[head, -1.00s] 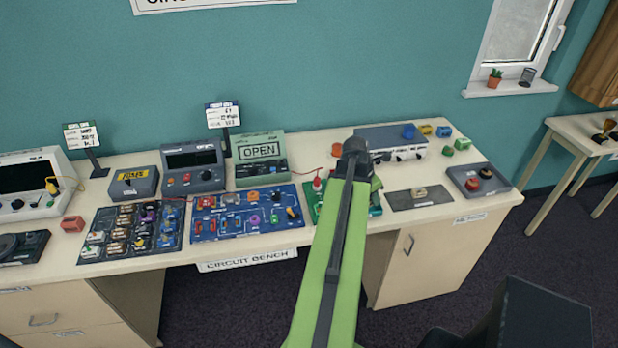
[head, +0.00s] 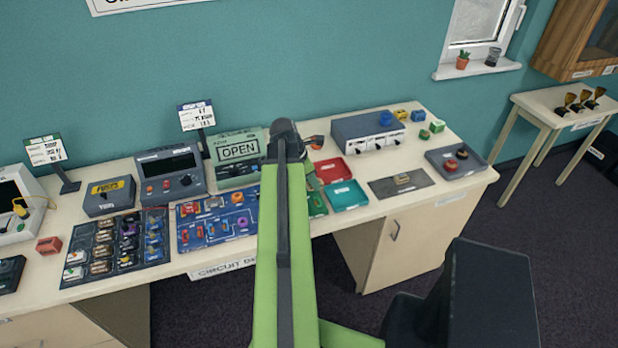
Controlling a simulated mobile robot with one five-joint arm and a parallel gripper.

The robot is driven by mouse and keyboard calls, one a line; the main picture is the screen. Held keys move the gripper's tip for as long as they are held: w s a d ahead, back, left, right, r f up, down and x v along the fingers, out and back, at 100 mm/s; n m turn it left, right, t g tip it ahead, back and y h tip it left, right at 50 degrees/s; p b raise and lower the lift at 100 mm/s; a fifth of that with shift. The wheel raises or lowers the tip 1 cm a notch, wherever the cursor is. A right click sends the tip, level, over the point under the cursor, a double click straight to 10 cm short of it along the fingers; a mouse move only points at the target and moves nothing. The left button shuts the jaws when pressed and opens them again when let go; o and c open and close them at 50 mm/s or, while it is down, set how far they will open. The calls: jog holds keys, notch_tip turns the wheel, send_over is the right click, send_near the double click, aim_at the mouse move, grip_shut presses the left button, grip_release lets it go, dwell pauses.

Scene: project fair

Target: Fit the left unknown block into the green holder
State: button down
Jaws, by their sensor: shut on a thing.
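My green arm reaches up the middle of the head view to the bench. Small green blocks (head: 437,126) lie at the back right, beside a blue block (head: 418,116). I cannot tell which thing is the left unknown block.
A red tray (head: 332,170) and a teal tray (head: 345,195) lie right of the arm. Beyond are a blue-grey box (head: 368,132), a dark mat (head: 384,188) and a grey tray (head: 440,163). A blue board (head: 190,238) and a dark component tray (head: 80,268) fill the left.

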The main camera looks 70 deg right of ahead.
jog(key=shift+w+a+r+m, duration=0.3)
jog(key=shift+w+r, duration=0.05)
jog(key=shift+w, duration=0.15)
jog(key=shift+f, duration=0.1)
jog(key=b, duration=0.8)
send_over(313, 204)
jog(key=w, duration=0.1)
jog(key=f, duration=0.7)
jog(key=shift+a+f, duration=0.25)
jog(key=shift+a, duration=0.15)
jog(key=shift+f+b, duration=0.5)
jog(key=shift+f, duration=0.2)
dwell(0.4)
jog(key=c, duration=1.1)
grip_release()
jog(key=shift+o, duration=0.7)
jog(key=o, duration=0.4)
jog(key=shift+w, duration=0.1)
